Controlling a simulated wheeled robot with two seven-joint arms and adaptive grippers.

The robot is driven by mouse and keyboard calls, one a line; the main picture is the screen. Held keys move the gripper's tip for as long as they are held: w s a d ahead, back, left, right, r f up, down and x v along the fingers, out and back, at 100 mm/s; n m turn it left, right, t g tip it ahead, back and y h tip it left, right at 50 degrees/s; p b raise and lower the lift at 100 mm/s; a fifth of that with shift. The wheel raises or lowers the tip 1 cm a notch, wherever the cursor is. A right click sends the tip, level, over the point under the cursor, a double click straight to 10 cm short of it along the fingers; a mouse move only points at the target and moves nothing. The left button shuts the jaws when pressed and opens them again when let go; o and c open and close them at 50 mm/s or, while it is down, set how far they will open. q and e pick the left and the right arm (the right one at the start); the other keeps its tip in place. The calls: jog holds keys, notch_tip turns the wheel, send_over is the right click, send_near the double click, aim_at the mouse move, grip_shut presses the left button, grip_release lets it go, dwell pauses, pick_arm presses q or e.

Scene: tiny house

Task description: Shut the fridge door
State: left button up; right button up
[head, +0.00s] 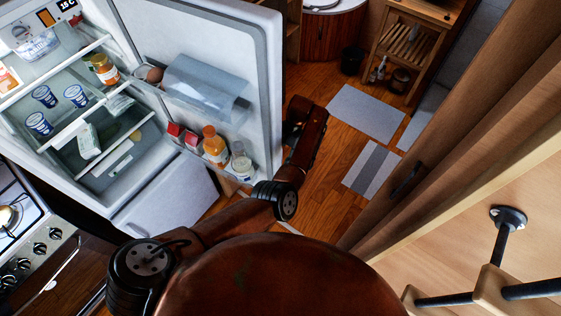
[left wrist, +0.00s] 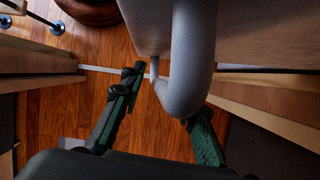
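The white fridge door (head: 215,68) stands wide open in the head view, its shelved inner side facing me. The fridge body (head: 160,195) is at the left. My left arm reaches past the door's free edge; its gripper is hidden behind the door there. In the left wrist view, my left gripper (left wrist: 166,92) is open, its two fingers spread on either side of the grey curved door handle (left wrist: 187,75). The left finger is apart from the handle; the right finger is partly hidden by it, and contact is unclear. My right gripper is in neither view.
Door shelves hold eggs, an orange bottle (head: 214,145) and other items. Fridge shelves hold several tubs and a jar (head: 105,69). A stove (head: 22,240) is at lower left, a wooden wall (head: 450,120) at right. Mats (head: 366,111) lie on the floor beyond the door.

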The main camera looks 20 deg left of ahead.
pick_arm(q)
jog(key=shift+c, duration=0.6)
grip_shut()
